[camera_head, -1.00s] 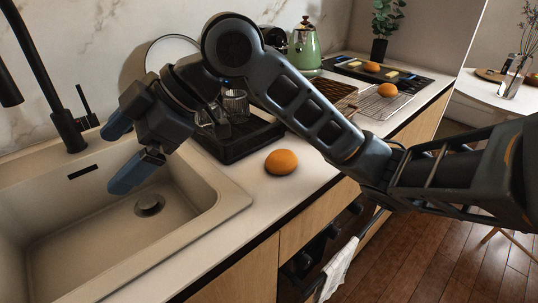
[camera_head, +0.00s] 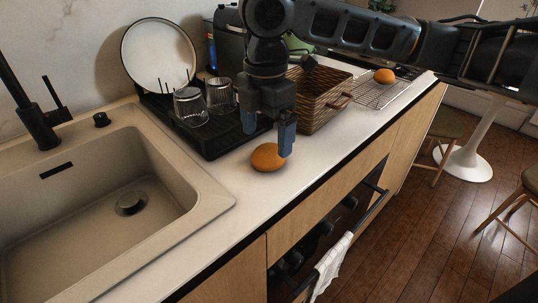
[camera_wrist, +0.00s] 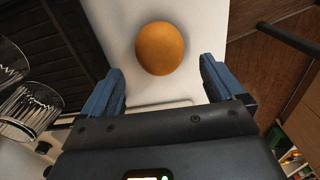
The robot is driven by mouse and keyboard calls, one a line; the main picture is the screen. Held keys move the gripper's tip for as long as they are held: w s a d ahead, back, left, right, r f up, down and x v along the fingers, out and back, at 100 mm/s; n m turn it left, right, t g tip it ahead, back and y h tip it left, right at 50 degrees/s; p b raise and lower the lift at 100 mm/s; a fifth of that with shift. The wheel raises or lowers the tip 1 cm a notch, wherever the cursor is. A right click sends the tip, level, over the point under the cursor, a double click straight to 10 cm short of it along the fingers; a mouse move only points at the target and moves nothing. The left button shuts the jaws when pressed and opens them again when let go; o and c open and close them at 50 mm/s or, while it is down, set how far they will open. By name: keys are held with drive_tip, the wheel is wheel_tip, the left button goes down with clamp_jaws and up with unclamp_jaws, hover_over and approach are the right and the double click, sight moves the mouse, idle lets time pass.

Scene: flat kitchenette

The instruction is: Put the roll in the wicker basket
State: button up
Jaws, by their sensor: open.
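A round orange-brown roll (camera_head: 267,157) lies on the white counter between the sink and the basket. It also shows in the wrist view (camera_wrist: 159,48), just beyond the fingertips and roughly centred between them. My gripper (camera_head: 268,138) points down over the counter beside the roll. Its two blue fingers are apart with nothing between them, and the wrist view shows the same spread (camera_wrist: 166,82). The brown wicker basket (camera_head: 318,105) stands on the counter behind and to the right of my gripper. Its inside is partly hidden by my arm.
A black dish rack (camera_head: 205,140) with two glasses and a plate stands left of the roll. The sink (camera_head: 215,200) is at the left. Another roll (camera_head: 384,76) sits on a wire rack (camera_head: 372,96) beyond the basket. A towel (camera_head: 332,268) hangs below.

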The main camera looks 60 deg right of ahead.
sight(265, 149)
drive_tip(key=f, duration=0.5)
drive_tip(key=shift+a, duration=0.2)
drive_tip(key=shift+c, duration=0.2)
drive_tip(key=c, duration=1.2)
drive_tip(key=shift+o, duration=0.2)
drive_tip(key=shift+w+r, duration=0.1)
drive_tip(key=shift+r, duration=0.1)
